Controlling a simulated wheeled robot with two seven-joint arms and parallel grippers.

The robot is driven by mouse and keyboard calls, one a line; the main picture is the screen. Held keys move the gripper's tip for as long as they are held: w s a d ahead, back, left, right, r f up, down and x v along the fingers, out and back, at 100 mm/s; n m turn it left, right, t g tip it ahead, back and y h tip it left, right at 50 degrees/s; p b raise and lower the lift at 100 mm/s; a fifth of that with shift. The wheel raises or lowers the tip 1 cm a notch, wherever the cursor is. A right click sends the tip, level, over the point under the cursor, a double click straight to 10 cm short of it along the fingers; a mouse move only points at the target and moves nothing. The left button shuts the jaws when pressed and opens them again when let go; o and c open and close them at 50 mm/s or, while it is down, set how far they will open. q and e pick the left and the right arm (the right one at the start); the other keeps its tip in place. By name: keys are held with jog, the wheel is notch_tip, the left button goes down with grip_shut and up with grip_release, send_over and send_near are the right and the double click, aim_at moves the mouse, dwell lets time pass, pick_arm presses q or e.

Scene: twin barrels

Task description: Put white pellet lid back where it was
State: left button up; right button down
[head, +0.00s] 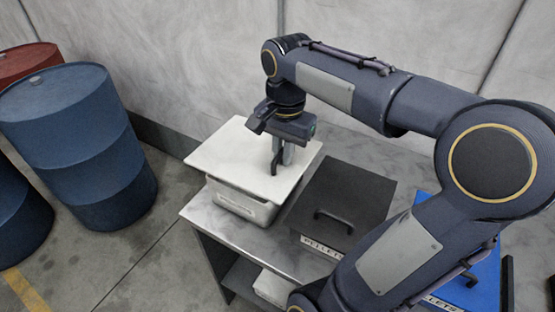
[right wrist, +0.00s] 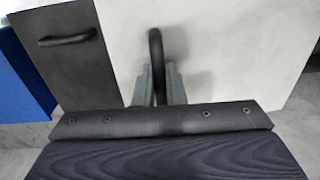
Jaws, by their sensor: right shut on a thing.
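The white pellet lid (head: 235,150) is a flat square plate with a black handle (right wrist: 156,62). It lies roughly level over the white bin (head: 240,205) on the table, turned and overhanging it. I cannot tell whether it rests on the rim or hovers just above. My right gripper (head: 281,160) points down and is shut on the lid's handle. In the right wrist view its fingers (right wrist: 158,85) stand on both sides of the handle, with the white lid (right wrist: 225,45) beneath. My left gripper is not in view.
A black-lidded bin (head: 345,198) marked PELLETS stands just right of the white one, with a blue bin (head: 470,285) beyond, partly behind my right arm. The grey table (head: 215,225) has a bare strip in front. Blue barrels (head: 80,140) stand on the floor at left.

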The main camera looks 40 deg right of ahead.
aim_at(264, 186)
jog(key=w+d+f, duration=0.3)
jog(key=w+f, duration=0.1)
jog(key=f, duration=0.5)
jog(key=shift+w+d+f, duration=0.2)
jog(key=shift+d, duration=0.15)
jog(key=c, duration=1.5)
grip_release()
notch_tip(264, 186, up, 11)
jog(key=shift+s+p, duration=0.15)
jog(key=shift+p, duration=0.2)
jog(key=shift+s+r, duration=0.1)
jog(key=shift+r, duration=0.45)
jog(key=s+a+f+n+t, duration=0.1)
jog(key=s+a+n, duration=0.1)
jog(key=a, duration=0.1)
jog(key=s+a+f+n+t+y, duration=0.1)
jog(key=s+a+n, duration=0.1)
jog(key=a+n, duration=0.1)
jog(key=s+a+f+n+t+y, duration=0.1)
jog(key=s+a+n, duration=0.1)
jog(key=s+a, duration=0.1)
jog(key=shift+a, duration=0.8)
jog(key=s+a+f+n+t+y, duration=0.1)
jog(key=s+a+f+n+t, duration=0.1)
jog(key=s+a+f+n, duration=0.3)
jog(key=a+n, duration=0.1)
jog(key=a, duration=0.1)
jog(key=shift+s+a+f+y, duration=0.25)
jog(key=shift+a+f+y, duration=0.05)
jog(key=shift+a+y, duration=0.1)
